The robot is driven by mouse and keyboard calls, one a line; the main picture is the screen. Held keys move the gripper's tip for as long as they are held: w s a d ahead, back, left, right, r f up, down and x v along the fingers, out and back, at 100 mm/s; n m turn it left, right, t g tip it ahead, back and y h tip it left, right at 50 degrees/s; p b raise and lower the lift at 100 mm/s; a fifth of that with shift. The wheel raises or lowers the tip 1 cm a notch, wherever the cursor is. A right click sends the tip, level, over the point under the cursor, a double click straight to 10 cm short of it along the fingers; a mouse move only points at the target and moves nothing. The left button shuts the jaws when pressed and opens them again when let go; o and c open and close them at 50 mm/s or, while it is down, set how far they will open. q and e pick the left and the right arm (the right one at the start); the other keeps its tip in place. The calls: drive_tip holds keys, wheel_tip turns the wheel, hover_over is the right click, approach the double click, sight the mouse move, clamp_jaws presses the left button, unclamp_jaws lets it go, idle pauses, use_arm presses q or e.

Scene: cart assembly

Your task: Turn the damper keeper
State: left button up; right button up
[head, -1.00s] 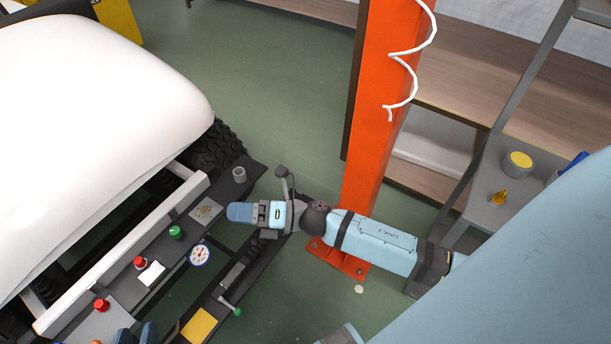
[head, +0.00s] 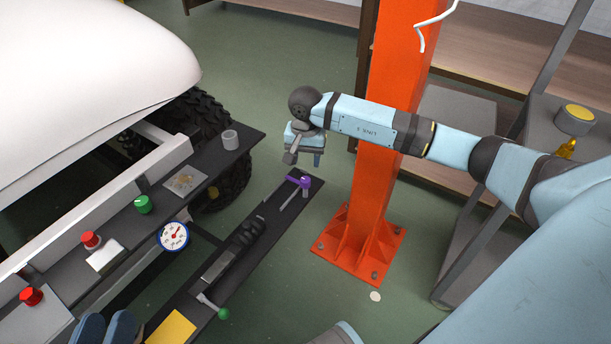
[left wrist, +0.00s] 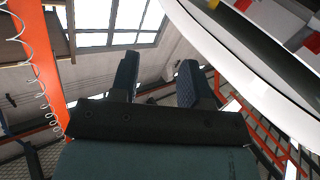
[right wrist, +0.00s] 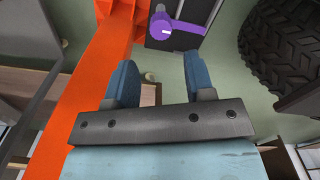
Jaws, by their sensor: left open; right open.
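A purple turning piece (head: 304,182), which looks like the damper keeper, sits at the far end of a dark narrow board (head: 262,222), beside a thin grey rod. In the right wrist view the purple piece (right wrist: 178,33) lies beyond the fingertips, with its round end toward the left. My right gripper (head: 305,156) is open and empty just above and behind the purple piece, apart from it. Its two blue fingers (right wrist: 160,62) show in the right wrist view. My left gripper (head: 104,328) is open and empty at the bottom left; its fingers also show in the left wrist view (left wrist: 160,78).
An orange post (head: 378,150) on a bolted foot stands right of the board. A grey shelf with a yellow-topped jar (head: 574,118) is at the right.

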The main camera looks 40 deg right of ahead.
sight(305, 179)
wheel_tip(305, 179, down, 3)
drive_tip(key=shift+f+b, duration=0.1)
drive_tip(key=shift+b, duration=0.7)
wheel_tip(305, 179, down, 5)
drive_tip(key=b, duration=0.3)
drive_tip(key=shift+a+f, duration=0.1)
drive_tip(key=shift+r, duration=0.2)
drive_tip(key=shift+c, duration=1.3)
use_arm(q)
drive_tip(key=w+m, duration=0.1)
drive_tip(key=w+a+f+m, duration=0.1)
drive_tip(key=shift+w+a+m+t, duration=0.1)
drive_tip(key=shift+m+t, duration=0.3)
use_arm(e)
drive_tip(key=shift+c, duration=1.4)
